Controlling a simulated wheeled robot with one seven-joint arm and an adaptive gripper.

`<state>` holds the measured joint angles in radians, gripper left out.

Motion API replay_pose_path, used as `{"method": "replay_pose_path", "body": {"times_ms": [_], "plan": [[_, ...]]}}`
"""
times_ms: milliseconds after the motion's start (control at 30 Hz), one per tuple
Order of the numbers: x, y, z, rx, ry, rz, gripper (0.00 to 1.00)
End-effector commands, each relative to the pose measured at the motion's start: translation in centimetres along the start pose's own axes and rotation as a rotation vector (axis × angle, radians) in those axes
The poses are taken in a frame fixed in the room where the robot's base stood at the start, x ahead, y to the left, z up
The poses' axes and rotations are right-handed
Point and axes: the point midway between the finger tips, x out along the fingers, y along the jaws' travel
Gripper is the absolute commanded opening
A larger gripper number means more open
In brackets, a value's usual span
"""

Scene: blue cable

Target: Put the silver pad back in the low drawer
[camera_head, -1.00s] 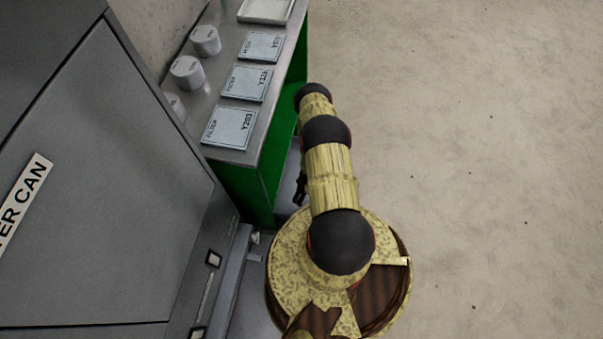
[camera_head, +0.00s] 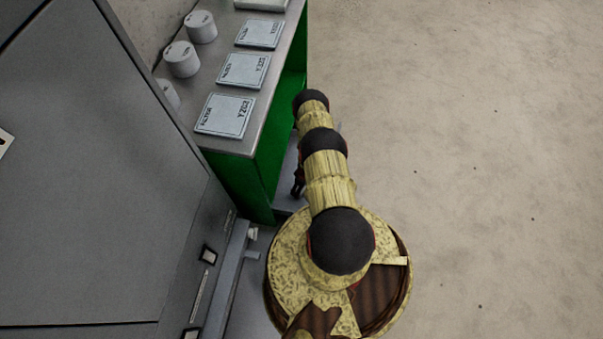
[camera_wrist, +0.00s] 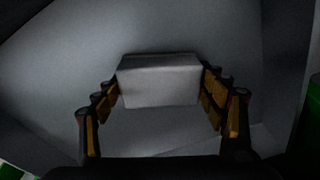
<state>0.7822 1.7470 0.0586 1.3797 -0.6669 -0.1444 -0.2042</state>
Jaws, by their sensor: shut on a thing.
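In the wrist view my gripper (camera_wrist: 160,95) has its yellow-padded fingers on either side of a pale silver, box-shaped pad (camera_wrist: 160,82) and is shut on it. Smooth grey surfaces surround the pad there, dim and without clear edges; I cannot tell whether they belong to the low drawer. In the head view only a dark bit of my gripper (camera_head: 298,184) shows beside my arm, low by the green bench's open side. The pad is hidden in that view. I cannot clearly make out the low drawer.
A green bench with a grey top (camera_head: 251,142) carries flat filter boxes (camera_head: 226,115) and white cylinders (camera_head: 182,59). A large grey cabinet (camera_head: 90,190) stands at the left, close to my base. The concrete floor (camera_head: 470,150) at the right is clear.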

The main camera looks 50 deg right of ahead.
Motion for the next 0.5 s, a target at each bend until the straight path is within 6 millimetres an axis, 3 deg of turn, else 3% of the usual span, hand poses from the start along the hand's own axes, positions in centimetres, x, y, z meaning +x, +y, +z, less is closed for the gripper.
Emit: {"method": "replay_pose_path", "body": {"times_ms": [200,233,500], "plan": [[0.39,-0.02,0.06,0.0,0.0,0.0,0.31],[0.35,-0.03,0.07,0.0,0.0,0.0,0.72],[0.29,-0.04,0.06,0.0,0.0,0.0,0.88]]}}
